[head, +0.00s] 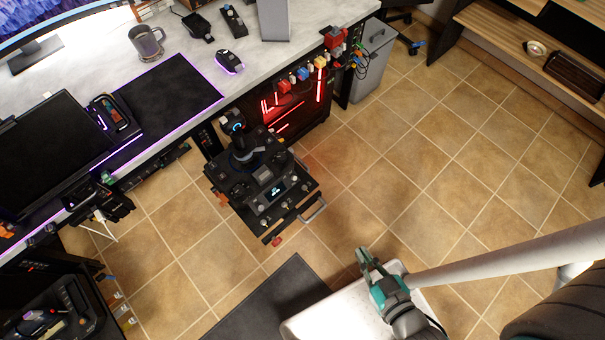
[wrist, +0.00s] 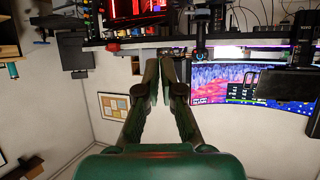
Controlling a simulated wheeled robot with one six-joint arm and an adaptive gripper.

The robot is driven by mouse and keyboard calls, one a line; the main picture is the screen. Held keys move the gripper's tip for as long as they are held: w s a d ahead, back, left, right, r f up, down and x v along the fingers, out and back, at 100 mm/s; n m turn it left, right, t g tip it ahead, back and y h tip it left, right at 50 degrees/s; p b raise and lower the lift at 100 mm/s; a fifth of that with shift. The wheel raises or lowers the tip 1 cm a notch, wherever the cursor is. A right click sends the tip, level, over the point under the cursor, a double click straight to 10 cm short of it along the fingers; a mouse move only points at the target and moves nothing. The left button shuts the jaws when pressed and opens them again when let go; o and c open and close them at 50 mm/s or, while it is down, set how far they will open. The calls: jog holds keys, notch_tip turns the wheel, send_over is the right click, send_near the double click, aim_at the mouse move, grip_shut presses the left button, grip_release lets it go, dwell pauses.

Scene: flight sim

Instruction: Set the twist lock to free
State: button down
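The twist lock is too small to single out for sure. A black flight-stick unit (head: 243,165) with a dark control panel (head: 255,185) sticks out from the desk's front edge in the head view. The panel has several small knobs and a lit display (head: 276,191). A metal handle (head: 312,212) and a red knob (head: 277,240) are at its front edge. My green gripper (head: 367,260) is well apart from the panel, to its lower right. In the wrist view, my gripper's fingertips (wrist: 159,62) are together with nothing seen between them.
The grey desk (head: 190,60) holds monitors, a mug (head: 146,42) and a mouse (head: 228,62). Colored controls (head: 303,75) line its right edge, near a grey bin (head: 373,60). A wooden shelf (head: 500,40) stands at right. Tiled floor (head: 400,150) between is clear.

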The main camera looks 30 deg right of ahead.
aim_at(294, 178)
jog(key=w+d+f+g+y, duration=0.25)
jog(key=w+f+g, duration=0.25)
jog(key=w+f, duration=1.25)
jog(key=w+d+r+n+g+y, duration=0.3)
jog(key=w+d+y, duration=0.2)
jog(key=w+d, duration=0.6)
jog(key=w+a+f, duration=0.2)
jog(key=a, duration=0.1)
jog(key=w+a+f, duration=0.1)
jog(key=a+f, duration=0.2)
jog(key=a, duration=0.1)
jog(key=w+a+f, duration=0.2)
jog(key=a, duration=0.1)
jog(key=shift+w+a+f, duration=0.15)
jog(key=shift+w+a, duration=0.05)
jog(key=shift+w, duration=0.15)
jog(key=shift+a, duration=0.4)
